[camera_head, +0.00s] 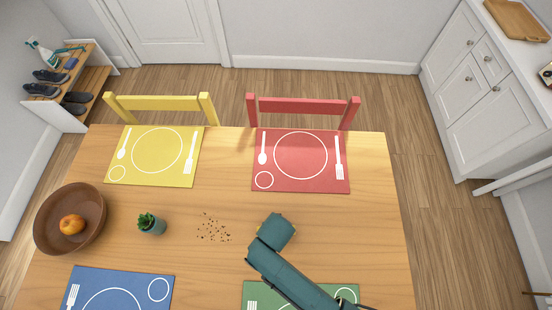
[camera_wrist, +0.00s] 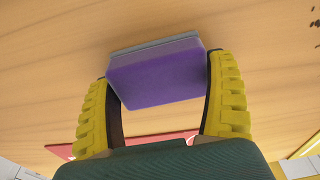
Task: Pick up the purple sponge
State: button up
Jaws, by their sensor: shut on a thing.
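The purple sponge (camera_wrist: 155,75) shows in the wrist view as a purple block with a grey layer along its far edge. My gripper (camera_wrist: 163,70) has its two yellow ribbed fingers at the sponge's left and right ends and is shut on it. The wooden table top fills the view behind the sponge; I cannot tell how far the sponge is above it. In the head view my teal arm reaches in from the bottom over the table (camera_head: 215,195), and its end hides the sponge.
Brown crumbs (camera_head: 213,228) lie left of my arm's end. A small potted plant (camera_head: 152,224) and a wooden bowl (camera_head: 44,222) with an orange fruit (camera_head: 72,224) stand further left. Yellow (camera_head: 177,176), red (camera_head: 322,182), blue (camera_head: 88,277) and green (camera_head: 347,292) placemats lie flat.

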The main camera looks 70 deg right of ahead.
notch_tip(320, 180, up, 10)
jog(key=p, duration=0.2)
jog(key=shift+p, duration=0.3)
jog(key=shift+o, duration=0.4)
jog(key=c, duration=0.3)
jog(key=shift+w, duration=0.1)
jog(key=shift+c, duration=0.2)
